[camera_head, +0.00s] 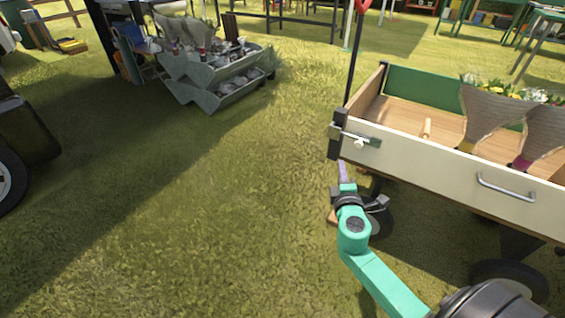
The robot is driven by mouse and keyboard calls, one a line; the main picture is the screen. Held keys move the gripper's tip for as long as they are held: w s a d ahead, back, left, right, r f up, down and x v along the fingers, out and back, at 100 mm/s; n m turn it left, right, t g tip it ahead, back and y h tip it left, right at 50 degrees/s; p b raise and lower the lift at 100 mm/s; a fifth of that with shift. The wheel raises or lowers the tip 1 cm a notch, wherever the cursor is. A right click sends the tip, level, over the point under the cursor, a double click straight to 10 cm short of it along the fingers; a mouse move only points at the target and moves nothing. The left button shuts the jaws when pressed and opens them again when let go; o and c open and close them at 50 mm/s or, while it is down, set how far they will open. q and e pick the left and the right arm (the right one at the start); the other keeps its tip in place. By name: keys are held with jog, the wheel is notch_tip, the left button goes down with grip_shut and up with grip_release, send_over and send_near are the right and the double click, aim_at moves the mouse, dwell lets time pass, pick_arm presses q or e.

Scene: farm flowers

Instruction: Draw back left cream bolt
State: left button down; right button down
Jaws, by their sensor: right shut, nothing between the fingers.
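The left cream bolt (360,143) is on the upper left corner of the cart's cream front board (430,164). It has a small cream knob on a metal plate, and its bar appears to reach left to the dark corner post (337,135). My right gripper (342,169) is at the end of the teal arm, just below and left of the bolt and apart from the knob. Its fingers point up and are shut with nothing in them. They are small in view, and the wrist hides part of them. My left gripper is not in view.
The wooden cart holds wrapped flower bunches (490,118) and a wooden peg-like piece (426,128). A metal handle (505,188) is on the front board. A thin dark pole (354,60) stands behind the corner. Grass to the left is open, with a tiered grey stand (222,92) farther back.

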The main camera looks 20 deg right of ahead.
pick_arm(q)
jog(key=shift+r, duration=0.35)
pick_arm(e)
jog(key=shift+a+r, duration=0.1)
jog(key=shift+r, duration=0.4)
